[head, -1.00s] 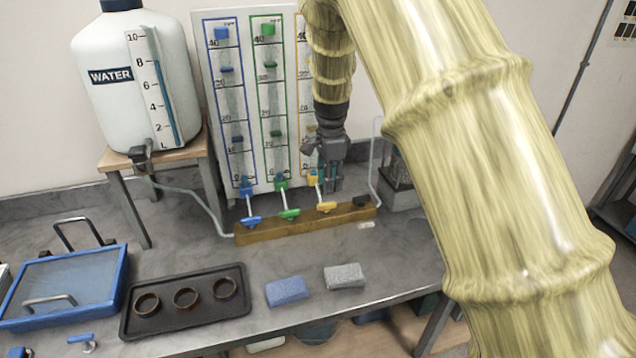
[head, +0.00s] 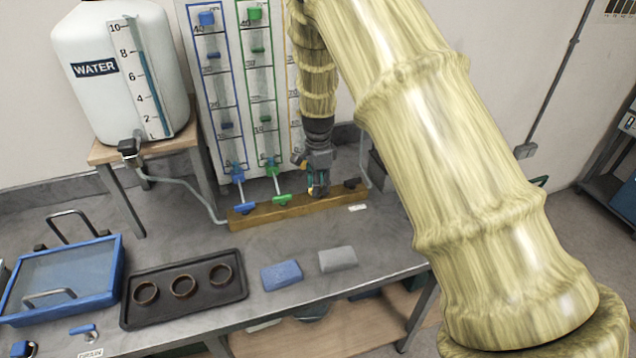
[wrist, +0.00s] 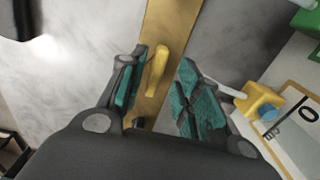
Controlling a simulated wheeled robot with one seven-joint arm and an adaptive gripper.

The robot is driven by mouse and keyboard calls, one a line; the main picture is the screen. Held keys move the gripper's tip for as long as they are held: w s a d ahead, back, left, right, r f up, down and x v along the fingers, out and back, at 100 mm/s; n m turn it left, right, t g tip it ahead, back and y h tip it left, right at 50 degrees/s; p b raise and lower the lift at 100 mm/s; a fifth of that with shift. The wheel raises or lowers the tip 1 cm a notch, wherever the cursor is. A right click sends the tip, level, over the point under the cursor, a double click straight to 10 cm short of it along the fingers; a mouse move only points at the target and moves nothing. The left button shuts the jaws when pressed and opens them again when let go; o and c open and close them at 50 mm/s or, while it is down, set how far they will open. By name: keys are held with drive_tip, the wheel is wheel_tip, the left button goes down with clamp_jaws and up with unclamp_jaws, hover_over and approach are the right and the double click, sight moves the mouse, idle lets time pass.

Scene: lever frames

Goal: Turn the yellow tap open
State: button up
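The yellow tap's lever handle (wrist: 156,68) shows in the wrist view above the wooden bar (wrist: 172,30). It lies between my gripper's teal-padded fingers, close to the left finger, with a clear gap to the right one. My gripper (wrist: 162,60) is open and points down over the bar. In the head view, my gripper (head: 317,190) stands at the bar (head: 260,216) and hides most of the yellow tap. A yellow block (wrist: 260,98) with a pale tube shows right of the fingers in the wrist view.
The green tap (head: 281,199) and the blue tap (head: 244,208) sit left of my gripper on the same bar. The gauge board (head: 222,85) stands close behind. A black knob (head: 352,184) is to the right. Sponges (head: 337,259) and a dark tray (head: 235,293) lie in front.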

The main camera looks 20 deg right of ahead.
drive_tip(key=shift+w+f, duration=0.35)
drive_tip(key=shift+w, duration=0.05)
drive_tip(key=shift+s, duration=0.45)
drive_tip(key=shift+s+r, duration=0.6)
drive_tip(key=shift+s, duration=0.05)
drive_tip(key=shift+w+f, duration=0.6)
clamp_jaws()
drive_tip(key=shift+s+r, duration=0.15)
